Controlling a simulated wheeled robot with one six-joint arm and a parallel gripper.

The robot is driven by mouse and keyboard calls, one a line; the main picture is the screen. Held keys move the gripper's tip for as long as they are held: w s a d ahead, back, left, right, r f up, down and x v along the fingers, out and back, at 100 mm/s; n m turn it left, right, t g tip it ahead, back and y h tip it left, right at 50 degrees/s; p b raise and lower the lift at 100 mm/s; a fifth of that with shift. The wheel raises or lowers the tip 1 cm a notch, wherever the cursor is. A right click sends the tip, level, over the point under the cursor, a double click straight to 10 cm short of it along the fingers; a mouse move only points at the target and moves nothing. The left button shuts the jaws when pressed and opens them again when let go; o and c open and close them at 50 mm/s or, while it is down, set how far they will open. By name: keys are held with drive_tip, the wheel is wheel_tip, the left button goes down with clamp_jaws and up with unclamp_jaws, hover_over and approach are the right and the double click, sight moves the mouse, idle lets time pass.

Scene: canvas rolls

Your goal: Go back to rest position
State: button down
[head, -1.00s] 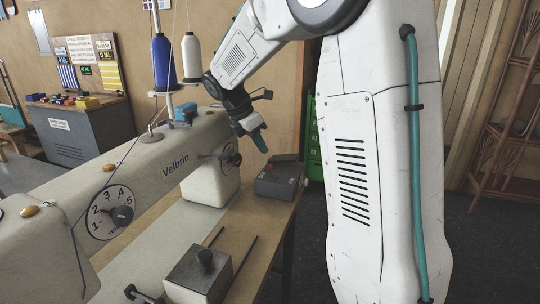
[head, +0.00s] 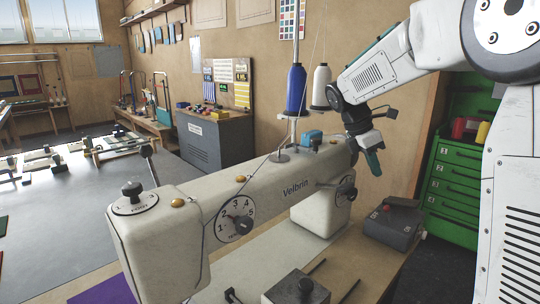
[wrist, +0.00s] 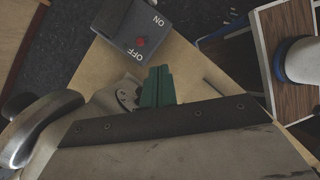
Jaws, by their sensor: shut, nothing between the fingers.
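My gripper (head: 372,160) hangs from my white arm at the right of the head view, its teal fingers pointing down. It is beside the handwheel end of the white sewing machine (head: 270,208), above the table. In the wrist view the teal fingers (wrist: 158,88) are together with nothing between them. The grey switch box (wrist: 137,32) with a red button and ON and OFF marks lies beyond the fingertips. It also shows in the head view (head: 392,228), on the table right of the machine.
Blue (head: 296,90) and white (head: 321,87) thread cones stand behind the machine, close to my arm. A green drawer cabinet (head: 455,180) stands at the right. A grey block with a black knob (head: 296,288) is in front on the table. A grey cabinet (head: 215,140) stands farther back.

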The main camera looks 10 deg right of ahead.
drive_tip(key=s+a+f+m+t+y, duration=0.1)
drive_tip(key=s+a+m, duration=0.4)
drive_tip(key=s, duration=0.5)
drive_tip(key=s+a+f+m+t+y, duration=0.1)
drive_tip(key=s+a+m, duration=0.3)
drive_tip(key=s, duration=0.6)
drive_tip(key=s+a+f+m+t+y, duration=0.1)
drive_tip(key=s+a+m, duration=0.4)
drive_tip(key=s, duration=0.6)
drive_tip(key=shift+a+f+m+y, duration=0.35)
drive_tip(key=shift+m+y, duration=0.55)
drive_tip(key=shift+m, duration=0.3)
